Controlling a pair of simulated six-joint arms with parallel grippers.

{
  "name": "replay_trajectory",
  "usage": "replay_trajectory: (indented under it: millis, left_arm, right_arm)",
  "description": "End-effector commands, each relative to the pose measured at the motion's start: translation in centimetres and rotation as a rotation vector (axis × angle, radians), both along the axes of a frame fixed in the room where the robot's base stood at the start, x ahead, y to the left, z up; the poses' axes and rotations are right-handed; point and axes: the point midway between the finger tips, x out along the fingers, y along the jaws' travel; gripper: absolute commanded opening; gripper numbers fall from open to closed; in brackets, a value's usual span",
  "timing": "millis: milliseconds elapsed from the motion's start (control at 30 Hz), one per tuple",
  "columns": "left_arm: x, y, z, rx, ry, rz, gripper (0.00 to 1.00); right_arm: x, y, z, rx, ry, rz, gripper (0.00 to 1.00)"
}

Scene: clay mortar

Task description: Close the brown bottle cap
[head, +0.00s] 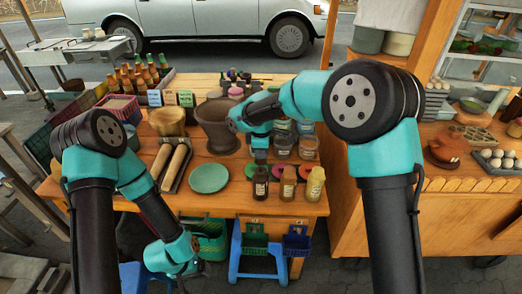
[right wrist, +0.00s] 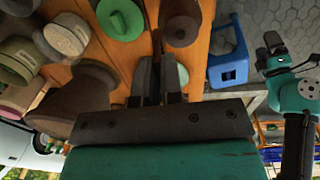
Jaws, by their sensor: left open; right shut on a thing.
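Three small bottles stand near the table's front edge in the head view: a dark brown one (head: 260,188), a lighter brown one (head: 288,186) and a yellow one (head: 315,186). My right gripper (head: 260,158) is right above the dark bottle, at its top. In the right wrist view the right fingers (right wrist: 158,78) are shut on a narrow dark thing; I cannot tell whether it is a cap or the bottle's top. My left gripper (head: 183,278) is low in front of the table, away from the bottles, its fingers small and blurred.
A green plate (head: 209,178) and a tray with rollers (head: 173,168) lie left of the bottles. A brown mortar (head: 217,132) and several jars (head: 283,147) stand behind. A blue stool (head: 262,262) stands below the table's front edge.

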Motion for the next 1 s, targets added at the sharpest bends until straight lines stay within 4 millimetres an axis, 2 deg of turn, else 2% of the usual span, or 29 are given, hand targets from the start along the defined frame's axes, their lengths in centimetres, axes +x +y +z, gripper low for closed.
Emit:
replay_trajectory:
  millis: [1000]
  left_arm:
    - [0.0,0.0,0.0,0.000,0.000,0.000,0.87]
  right_arm:
    - [-2.6,0.1,-0.6,-0.020,-0.382,0.002,0.00]
